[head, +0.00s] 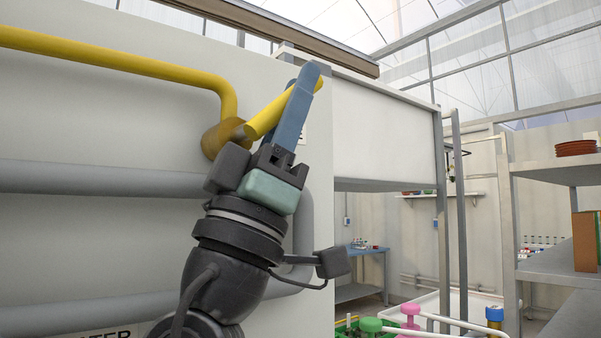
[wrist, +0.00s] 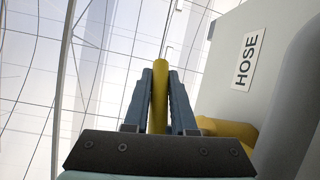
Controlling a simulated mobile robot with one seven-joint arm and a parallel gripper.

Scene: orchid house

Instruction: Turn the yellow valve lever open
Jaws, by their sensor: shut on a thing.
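The yellow valve lever (head: 267,117) slants up and to the right from a brass-coloured valve body (head: 214,139) at the end of the yellow pipe (head: 120,64) in the head view. My gripper (head: 309,80) has its blue fingers closed around the lever near its outer end. In the wrist view the lever (wrist: 160,95) stands between the two fingers, which press on it from both sides. The brass-coloured valve body and pipe show at the lower right there. Part of the lever is hidden behind a finger in the head view.
A pale wall panel (head: 90,130) carries grey pipes (head: 90,178) below the yellow one. A HOSE label (wrist: 245,61) is on the panel beside the valve. Shelving (head: 545,165) stands at the right. Pink, green and blue-topped items (head: 410,312) are at the bottom.

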